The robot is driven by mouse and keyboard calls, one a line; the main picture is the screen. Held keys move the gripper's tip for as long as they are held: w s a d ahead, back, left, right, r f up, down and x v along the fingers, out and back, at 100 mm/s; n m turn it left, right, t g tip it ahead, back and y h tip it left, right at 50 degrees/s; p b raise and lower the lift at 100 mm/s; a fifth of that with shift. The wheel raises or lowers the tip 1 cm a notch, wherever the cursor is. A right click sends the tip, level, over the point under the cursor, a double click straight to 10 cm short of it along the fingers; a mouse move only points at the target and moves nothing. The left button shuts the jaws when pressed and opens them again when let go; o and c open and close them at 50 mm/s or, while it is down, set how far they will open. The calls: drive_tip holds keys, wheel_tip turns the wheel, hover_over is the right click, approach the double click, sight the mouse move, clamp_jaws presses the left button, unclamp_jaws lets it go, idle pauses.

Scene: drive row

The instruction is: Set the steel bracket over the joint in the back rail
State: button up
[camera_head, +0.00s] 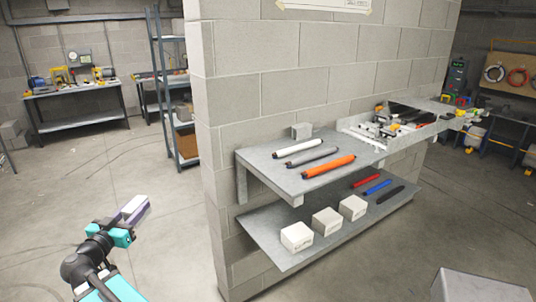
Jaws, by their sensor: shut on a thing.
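My gripper (122,223) is at the lower left, over open floor and left of the wall's end. It is shut on a pale grey and purple block-like piece (134,208), which sticks out up and to the right. I cannot tell from this view whether this piece is the steel bracket. A grey tray-like unit (352,135) on the right part of the upper shelf holds several small metal, black and yellow parts. The back rail and its joint cannot be made out at this size. My gripper is well apart from the shelves.
The block wall (245,75) carries an upper shelf (262,163) with white, grey and orange rods and a small grey block (302,131). The lower shelf (262,232) holds several pale boxes and red, blue and black rods. A grey box top (480,287) stands lower right. Left floor is clear.

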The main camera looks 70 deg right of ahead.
drive_tip(key=s+d+r+m+g, duration=0.2)
drive_tip(key=s+d+r+g, duration=0.15)
drive_tip(key=s+d, duration=0.6)
drive_tip(key=s+d+r+m+g, duration=0.2)
drive_tip(key=s+d+r+g, duration=0.15)
drive_tip(key=s+d, duration=0.6)
drive_tip(key=s+d+r+m+g+y, duration=0.1)
drive_tip(key=s+d, duration=0.3)
drive_tip(key=s, duration=0.4)
drive_tip(key=s+d+r+m+g, duration=0.2)
drive_tip(key=s+d+r+g, duration=0.1)
drive_tip(key=s, duration=0.5)
drive_tip(key=s+d+r+m+g+y, duration=0.1)
drive_tip(key=s+d+r+m+g, duration=0.1)
drive_tip(key=s+d, duration=0.4)
drive_tip(key=s+b, duration=0.1)
drive_tip(key=s, duration=0.1)
drive_tip(key=shift+s+g+y, duration=0.3)
drive_tip(key=shift+s+g, duration=0.05)
drive_tip(key=shift+g, duration=0.05)
drive_tip(key=shift+r, duration=0.1)
